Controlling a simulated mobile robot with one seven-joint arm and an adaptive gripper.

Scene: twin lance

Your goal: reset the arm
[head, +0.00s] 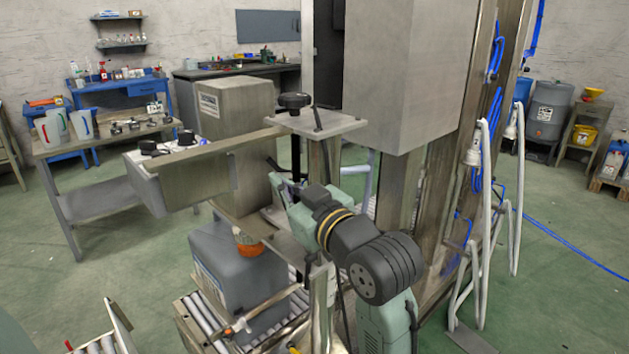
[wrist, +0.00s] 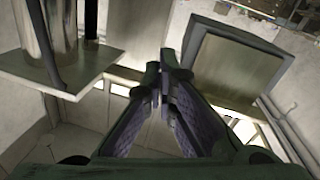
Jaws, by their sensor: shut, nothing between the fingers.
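My arm (head: 385,268) rises from the lower middle of the head view and reaches up and left toward the metal filling machine. Its far end is beside the machine's post, under a small metal plate (head: 320,122). My gripper is hard to make out in the head view. In the wrist view my gripper (wrist: 162,78) has its two dark fingers together at the tips, with nothing between them. A grey metal plate with a steel cylinder (wrist: 65,70) shows to the left of the fingers, and a box-like metal part (wrist: 235,65) to their right.
A grey canister (head: 235,275) with an orange cap (head: 249,247) stands on a roller conveyor (head: 200,318), close to my arm. A tall steel column (head: 400,80) stands behind my arm. Open green floor (head: 570,270) lies at right.

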